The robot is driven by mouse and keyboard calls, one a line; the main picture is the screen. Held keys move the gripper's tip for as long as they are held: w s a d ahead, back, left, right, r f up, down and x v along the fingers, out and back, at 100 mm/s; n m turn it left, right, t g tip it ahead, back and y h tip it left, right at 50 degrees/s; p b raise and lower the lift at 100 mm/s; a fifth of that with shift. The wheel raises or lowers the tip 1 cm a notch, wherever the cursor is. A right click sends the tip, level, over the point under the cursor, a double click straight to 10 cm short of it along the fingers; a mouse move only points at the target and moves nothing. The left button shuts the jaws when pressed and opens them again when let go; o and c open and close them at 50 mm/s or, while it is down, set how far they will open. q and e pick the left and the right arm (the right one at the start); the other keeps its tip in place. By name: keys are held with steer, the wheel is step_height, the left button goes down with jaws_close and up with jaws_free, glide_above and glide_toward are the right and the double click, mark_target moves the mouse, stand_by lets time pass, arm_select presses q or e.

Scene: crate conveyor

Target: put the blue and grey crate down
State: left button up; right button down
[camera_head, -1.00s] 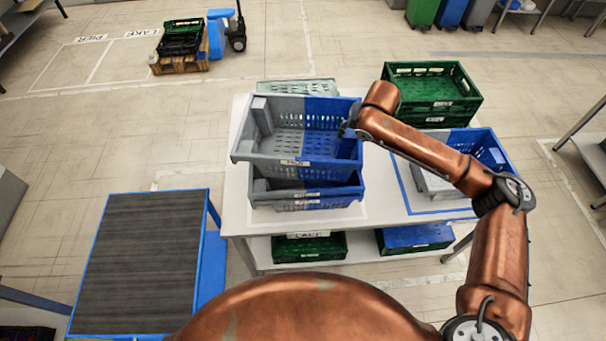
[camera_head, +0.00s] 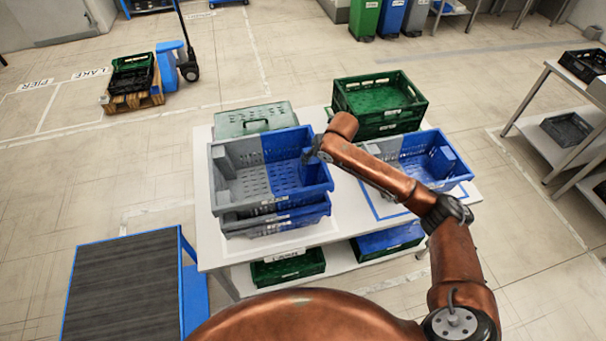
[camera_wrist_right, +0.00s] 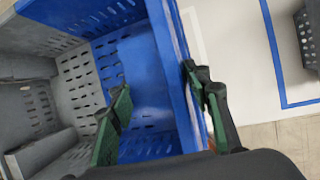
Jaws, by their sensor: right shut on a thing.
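The blue and grey crate (camera_head: 300,190) is at the left part of the white table (camera_head: 206,245), directly above another blue and grey crate (camera_head: 288,220). It looks roughly level and close down on that lower crate; I cannot tell whether it is fully seated. My right gripper (camera_head: 313,150) is shut on the crate's blue right wall. In the right wrist view, the green-padded fingers of the gripper (camera_wrist_right: 157,80) straddle that wall, one inside and one outside, and the crate's inside (camera_wrist_right: 130,60) looks empty. My left gripper is out of view.
A green crate stack (camera_head: 390,123) stands at the back right. Another blue and grey crate (camera_head: 447,163) sits at the right in a blue outline. A pale green lidded box (camera_head: 256,119) is behind. A dark-topped blue stand (camera_head: 125,290) is at the left front.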

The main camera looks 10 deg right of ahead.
mark_target(322, 162)
steer(key=shift+w+f, duration=0.1)
steer(key=shift+f, duration=2.65)
steer(key=shift+f, duration=0.5)
steer(key=c, duration=1.1)
jaws_free()
steer(key=shift+s+f, duration=0.2)
steer(key=shift+f, duration=0.05)
steer(key=shift+o, duration=0.3)
steer(key=shift+r, duration=0.1)
steer(key=shift+r, duration=0.15)
steer(key=shift+w+r, duration=0.1)
steer(key=shift+r, duration=0.25)
steer(key=v, duration=1.2)
steer(key=shift+r, duration=0.2)
